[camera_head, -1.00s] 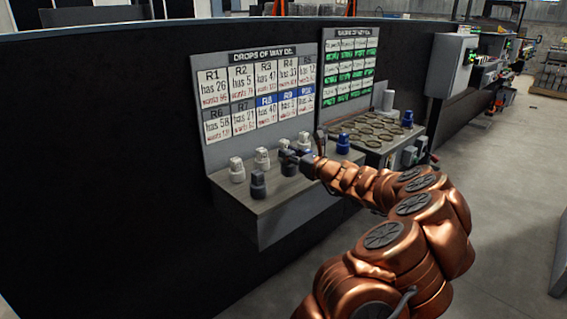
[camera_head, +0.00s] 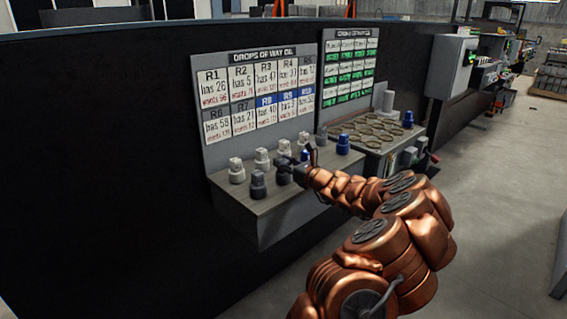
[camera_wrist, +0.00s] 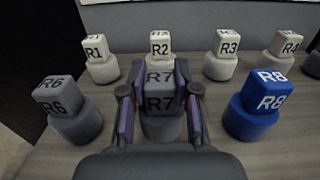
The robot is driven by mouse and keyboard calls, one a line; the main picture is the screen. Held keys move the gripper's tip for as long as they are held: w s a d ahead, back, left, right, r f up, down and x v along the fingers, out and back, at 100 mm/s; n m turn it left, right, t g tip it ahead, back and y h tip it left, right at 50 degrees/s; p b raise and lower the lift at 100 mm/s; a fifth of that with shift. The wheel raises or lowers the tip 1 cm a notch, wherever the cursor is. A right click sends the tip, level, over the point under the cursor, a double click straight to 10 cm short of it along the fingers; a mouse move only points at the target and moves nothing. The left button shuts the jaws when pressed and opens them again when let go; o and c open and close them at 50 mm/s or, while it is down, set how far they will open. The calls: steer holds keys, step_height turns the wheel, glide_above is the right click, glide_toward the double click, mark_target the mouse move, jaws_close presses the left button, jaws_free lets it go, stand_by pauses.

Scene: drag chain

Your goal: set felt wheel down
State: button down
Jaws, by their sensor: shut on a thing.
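No felt wheel can be made out in either view. My gripper (camera_wrist: 160,98) is shut on a grey piece marked R7 (camera_wrist: 161,78), with one finger on each side of its lettered block. The R7 piece is upright in the row on the shelf (camera_head: 262,210); I cannot tell whether its base touches the shelf. In the head view my gripper (camera_head: 297,168) is over the shelf, partly hiding R7 (camera_head: 283,177).
Grey R6 (camera_wrist: 68,108) stands to the left and blue R8 (camera_wrist: 258,103) to the right. White R1 (camera_wrist: 98,58), R2 (camera_wrist: 160,42), R3 (camera_wrist: 223,55) and R4 (camera_wrist: 282,48) stand behind. A lettered board (camera_head: 258,95) rises behind the shelf. The shelf's front strip is clear.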

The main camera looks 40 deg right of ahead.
steer(key=c, duration=0.8)
jaws_free()
steer(key=shift+c, duration=0.2)
steer(key=shift+r, duration=0.1)
steer(key=s, duration=1.2)
steer(key=shift+a, duration=0.15)
